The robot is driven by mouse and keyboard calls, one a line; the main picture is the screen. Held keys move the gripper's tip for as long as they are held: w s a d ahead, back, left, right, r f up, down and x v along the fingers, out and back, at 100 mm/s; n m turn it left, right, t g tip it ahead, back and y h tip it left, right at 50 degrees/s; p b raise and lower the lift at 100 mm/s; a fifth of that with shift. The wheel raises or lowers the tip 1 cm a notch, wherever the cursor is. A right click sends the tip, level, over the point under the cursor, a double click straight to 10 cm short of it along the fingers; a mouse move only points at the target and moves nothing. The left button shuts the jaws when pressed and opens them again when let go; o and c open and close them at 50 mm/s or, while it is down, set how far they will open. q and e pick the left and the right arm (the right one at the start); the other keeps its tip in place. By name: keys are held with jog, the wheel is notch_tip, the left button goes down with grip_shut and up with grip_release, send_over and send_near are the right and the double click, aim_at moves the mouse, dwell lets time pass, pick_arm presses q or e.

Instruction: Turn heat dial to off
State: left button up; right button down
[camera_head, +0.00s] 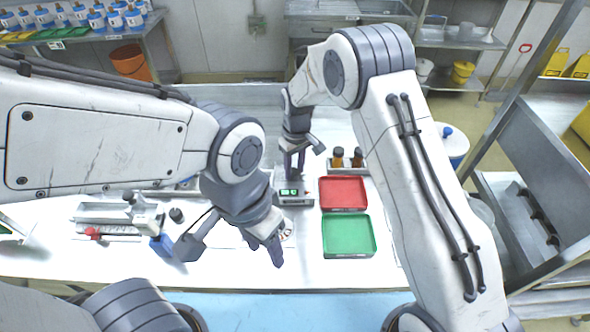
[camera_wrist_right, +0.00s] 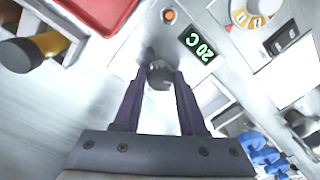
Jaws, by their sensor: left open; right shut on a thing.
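The hotplate-like device (camera_head: 297,201) stands on the bench left of the red tray, with a small green display. In the right wrist view its metal casing (camera_wrist_right: 207,77) carries a green display reading 20 C (camera_wrist_right: 198,45), an orange round light (camera_wrist_right: 168,15) and a dark grey round dial (camera_wrist_right: 160,76). My right gripper (camera_head: 294,172) is at the device. In its wrist view, its purple fingers (camera_wrist_right: 159,88) are shut on the dial, one on each side. My left gripper (camera_head: 232,256) is open and empty, low over the bench in front and left of the device.
A red tray (camera_head: 343,193) and a green tray (camera_head: 349,236) lie right of the device. Brown bottles (camera_head: 338,157) stand behind the red tray. A white-and-grey instrument (camera_head: 140,214) and a blue-capped item (camera_head: 161,244) are at left. A round dial card (camera_head: 287,229) lies partly behind my left gripper.

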aim_at(295, 170)
jog(key=shift+n, duration=0.5)
jog(key=shift+c, duration=2.3)
grip_release()
notch_tip(295, 170, up, 10)
jog(key=b, duration=0.2)
jog(key=shift+w+d+r+b, duration=0.15)
jog(key=shift+w+r+b, duration=0.1)
jog(key=shift+b, duration=0.1)
jog(key=shift+s, duration=0.15)
